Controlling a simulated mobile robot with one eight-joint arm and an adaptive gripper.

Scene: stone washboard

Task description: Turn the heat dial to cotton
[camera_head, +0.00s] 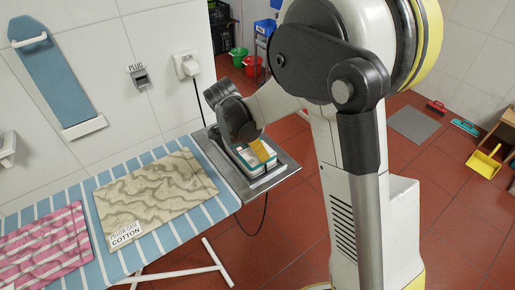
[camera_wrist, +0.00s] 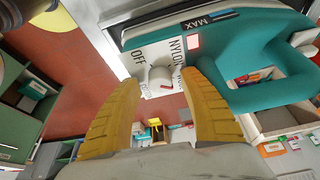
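In the wrist view the teal and white iron (camera_wrist: 245,65) fills the upper right. A MAX label is above. My gripper (camera_wrist: 167,73) is open, with yellow fingers apart on either side of the dial; I cannot tell if either touches it. In the head view my gripper (camera_head: 262,151) is over the iron (camera_head: 246,162), which sits at the board's right end, and my arm hides much of it.
The striped ironing board (camera_head: 225,198) carries a beige cloth (camera_head: 160,182) labelled PILLOW CASE COTTON and a pink cloth (camera_head: 45,245). The iron is on a metal rest (camera_head: 278,174). A dark cord hangs below it. A plug and socket (camera_head: 186,65) are on the wall.

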